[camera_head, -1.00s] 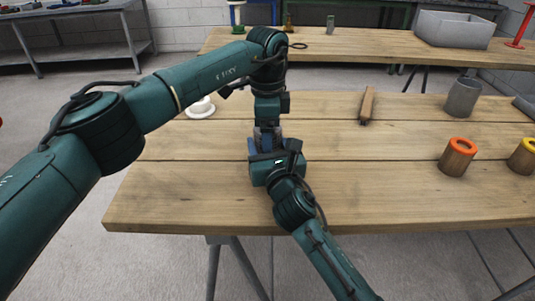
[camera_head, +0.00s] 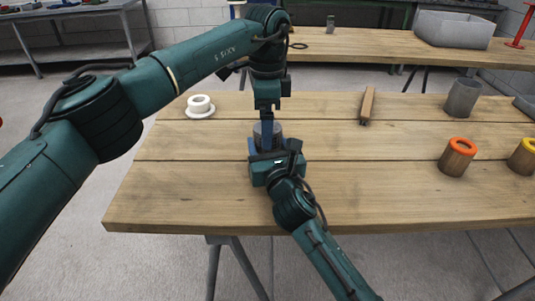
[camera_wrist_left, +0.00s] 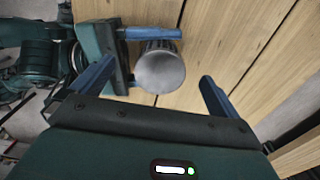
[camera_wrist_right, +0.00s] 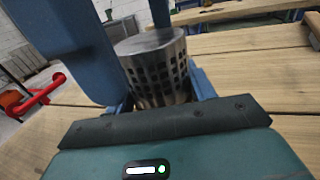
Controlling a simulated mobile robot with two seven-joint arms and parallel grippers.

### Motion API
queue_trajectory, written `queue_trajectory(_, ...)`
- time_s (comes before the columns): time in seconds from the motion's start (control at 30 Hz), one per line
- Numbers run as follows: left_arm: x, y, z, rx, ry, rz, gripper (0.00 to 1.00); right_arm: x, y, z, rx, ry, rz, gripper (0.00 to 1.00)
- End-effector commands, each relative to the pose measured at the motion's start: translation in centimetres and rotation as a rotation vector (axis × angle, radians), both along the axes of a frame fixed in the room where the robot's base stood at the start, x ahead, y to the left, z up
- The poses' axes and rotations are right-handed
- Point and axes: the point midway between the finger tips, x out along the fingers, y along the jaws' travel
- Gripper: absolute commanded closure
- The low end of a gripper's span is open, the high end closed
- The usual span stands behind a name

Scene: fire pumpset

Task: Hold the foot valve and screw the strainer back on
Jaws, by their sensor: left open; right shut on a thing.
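The strainer (camera_wrist_right: 158,70), a grey metal cylinder with square holes and a flat closed top, stands upright in the right wrist view. Its flat top shows in the left wrist view (camera_wrist_left: 160,73), and part of it shows in the head view (camera_head: 276,129). My right gripper (camera_wrist_right: 160,98) is shut low on the piece under the strainer, apparently the foot valve, which is hidden by the fingers and gripper body. My left gripper (camera_wrist_left: 158,79) is open above the strainer, pointing down, with its fingers apart on either side. The joint between strainer and valve is hidden.
A white flanged ring (camera_head: 199,106) lies at the left back of the table. The table (camera_head: 370,200) is clear between.

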Motion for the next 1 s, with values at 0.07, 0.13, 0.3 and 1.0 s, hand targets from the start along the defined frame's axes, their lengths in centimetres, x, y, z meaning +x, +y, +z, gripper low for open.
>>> queue_trajectory(0.07, 0.0, 0.0, 0.3, 0.0, -0.001, 0.0, 0.0, 0.0, 0.0, 0.0, -0.001, 0.001, -0.001, 1.0)
queue_trajectory(0.13, 0.0, 0.0, 1.0, 0.0, -0.001, 0.001, 0.0, 0.0, 0.0, 0.0, -0.001, 0.001, -0.001, 1.0)
queue_trajectory(0.3, 0.1, 0.0, 4.1, 0.0, -0.004, 0.003, 0.0, 0.0, 0.0, -0.1, -0.001, 0.001, -0.001, 1.0)
queue_trajectory(1.0, 0.0, 0.0, 12.0, 0.0, 0.0, 0.0, 0.0, 0.0, 0.0, -0.1, 0.0, 0.001, 0.0, 1.0)
